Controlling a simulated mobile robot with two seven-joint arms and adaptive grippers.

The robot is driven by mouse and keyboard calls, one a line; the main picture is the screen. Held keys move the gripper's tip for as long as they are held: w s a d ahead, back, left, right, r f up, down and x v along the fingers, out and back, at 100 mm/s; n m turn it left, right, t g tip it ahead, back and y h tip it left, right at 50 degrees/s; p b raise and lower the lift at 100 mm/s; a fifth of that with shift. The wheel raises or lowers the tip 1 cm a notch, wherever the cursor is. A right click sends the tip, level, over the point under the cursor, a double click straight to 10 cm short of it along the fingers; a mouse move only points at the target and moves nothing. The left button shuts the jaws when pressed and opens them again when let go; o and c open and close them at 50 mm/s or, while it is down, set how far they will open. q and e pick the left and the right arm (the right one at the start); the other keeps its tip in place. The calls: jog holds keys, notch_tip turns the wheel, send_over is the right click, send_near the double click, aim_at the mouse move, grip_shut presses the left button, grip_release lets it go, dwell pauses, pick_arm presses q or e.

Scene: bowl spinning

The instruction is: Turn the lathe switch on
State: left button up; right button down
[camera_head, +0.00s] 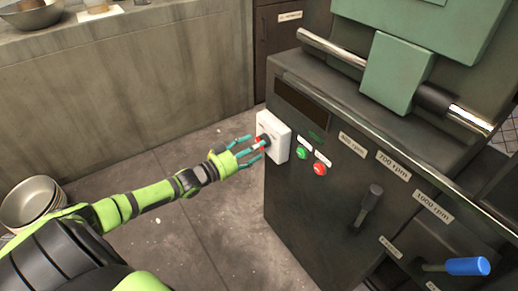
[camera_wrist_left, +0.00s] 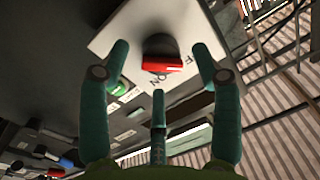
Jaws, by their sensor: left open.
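The lathe switch is a red-and-black rotary knob (camera_wrist_left: 161,64) on a white plate (camera_wrist_left: 120,35) with ON and OFF lettering, seen close up in the left wrist view. In the head view the white plate (camera_head: 281,137) sits on the left corner of the dark lathe cabinet (camera_head: 300,205), with the knob partly hidden by my fingers. My left gripper (camera_head: 257,147) is open in front of the knob. In the wrist view two teal fingers flank the knob and a third is below it. I cannot tell whether any finger touches it. My right gripper is not in view.
A green button (camera_head: 302,153) and a red button (camera_head: 320,169) are just right of the switch. A dark lever (camera_head: 368,207) and a blue-handled lever (camera_head: 466,266) stick out farther right. Metal bowls (camera_head: 28,203) stand at the left. The floor (camera_head: 215,225) before the cabinet is clear.

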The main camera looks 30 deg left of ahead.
pick_arm(q)
jog(key=shift+x, duration=0.85)
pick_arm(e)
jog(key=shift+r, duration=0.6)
pick_arm(q)
jog(key=c, duration=1.1)
jog(key=shift+s, duration=0.1)
jog(key=shift+c, duration=0.2)
